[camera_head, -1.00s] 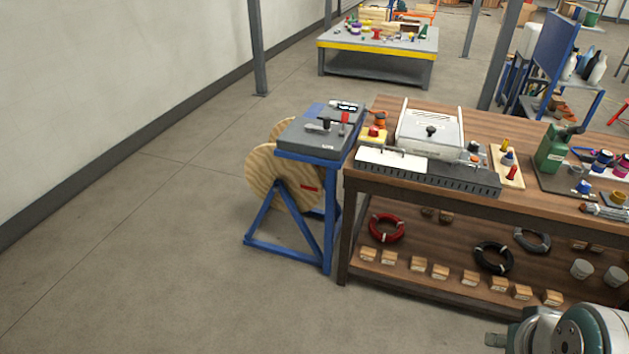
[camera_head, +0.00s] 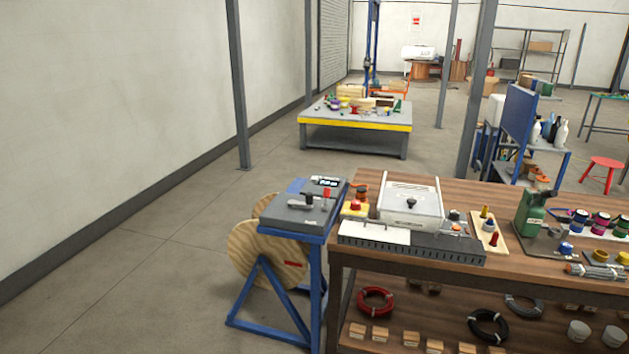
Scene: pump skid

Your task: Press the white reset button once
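I cannot make out a white reset button; at this distance it is too small or hidden. A grey panel (camera_head: 290,217) on a blue stand carries a dark-handled lever (camera_head: 301,201), a red handle (camera_head: 326,198) and a small dark display (camera_head: 325,181). To its right on the wooden bench (camera_head: 466,191) are a red push button on a yellow box (camera_head: 354,208) and a pale case with a black knob (camera_head: 410,204). A board (camera_head: 490,243) there holds small yellow, blue-white and red parts. My gripper is not in view.
A wooden cable reel (camera_head: 249,256) sits at the blue stand. Floor to the left is clear up to the wall. A grey post (camera_head: 237,85) and a yellow-edged table (camera_head: 352,123) stand farther back.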

